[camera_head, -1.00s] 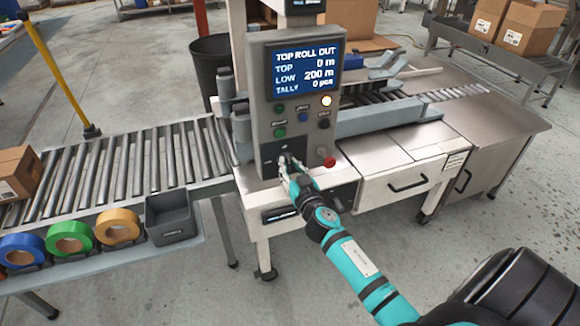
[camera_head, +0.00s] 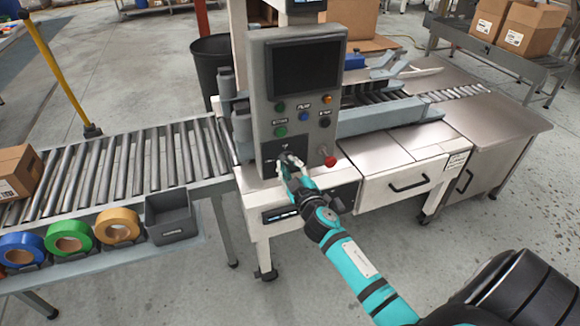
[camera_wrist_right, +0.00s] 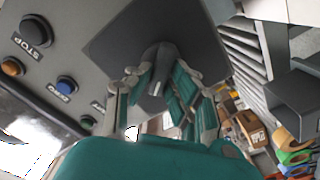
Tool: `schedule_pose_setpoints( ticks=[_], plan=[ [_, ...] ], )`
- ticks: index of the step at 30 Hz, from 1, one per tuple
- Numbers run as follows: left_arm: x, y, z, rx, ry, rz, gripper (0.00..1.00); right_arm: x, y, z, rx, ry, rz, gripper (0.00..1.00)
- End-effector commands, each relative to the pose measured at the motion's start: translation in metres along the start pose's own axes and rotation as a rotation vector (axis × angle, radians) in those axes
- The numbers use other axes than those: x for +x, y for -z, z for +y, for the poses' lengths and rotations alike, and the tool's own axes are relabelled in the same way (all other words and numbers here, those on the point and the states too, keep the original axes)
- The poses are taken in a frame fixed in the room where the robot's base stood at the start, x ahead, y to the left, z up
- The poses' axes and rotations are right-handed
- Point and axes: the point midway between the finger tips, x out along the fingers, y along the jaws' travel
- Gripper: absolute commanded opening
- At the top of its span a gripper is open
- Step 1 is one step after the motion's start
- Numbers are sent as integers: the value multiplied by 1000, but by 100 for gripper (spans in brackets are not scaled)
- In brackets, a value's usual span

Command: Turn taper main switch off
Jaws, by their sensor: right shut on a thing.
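The taper's control panel (camera_head: 312,110) stands upright on the machine, and its screen (camera_head: 305,70) is dark. The main switch (camera_wrist_right: 157,62) is a dark knob on a black plate (camera_wrist_right: 128,38), low on the panel. My right gripper (camera_head: 288,163) is at the switch, with its fingers shut on the knob from both sides. In the head view the fingers hide most of the knob. The right wrist view shows the gripper (camera_wrist_right: 157,85) with the knob between its fingertips. My left gripper is in neither view.
A red button (camera_head: 330,161) sits just right of my right gripper. Several coloured buttons are above it, one marked STOP (camera_wrist_right: 35,31). A roller conveyor (camera_head: 130,165) with tape rolls (camera_head: 70,238) and a grey bin (camera_head: 170,215) lies left. A drawer (camera_head: 405,185) is right.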

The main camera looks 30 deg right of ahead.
Motion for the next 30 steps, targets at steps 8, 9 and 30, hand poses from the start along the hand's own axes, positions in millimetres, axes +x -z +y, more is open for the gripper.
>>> schedule_pose_setpoints(
  ticks=[8,9,30],
  plan=[
    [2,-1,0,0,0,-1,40,0,-1,-2,-264,2,-2,0],
    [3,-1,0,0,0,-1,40,0,-1,-3,-303,2,-2,0],
    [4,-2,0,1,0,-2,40,0,-3,-6,-843,3,-1,0]
  ],
)
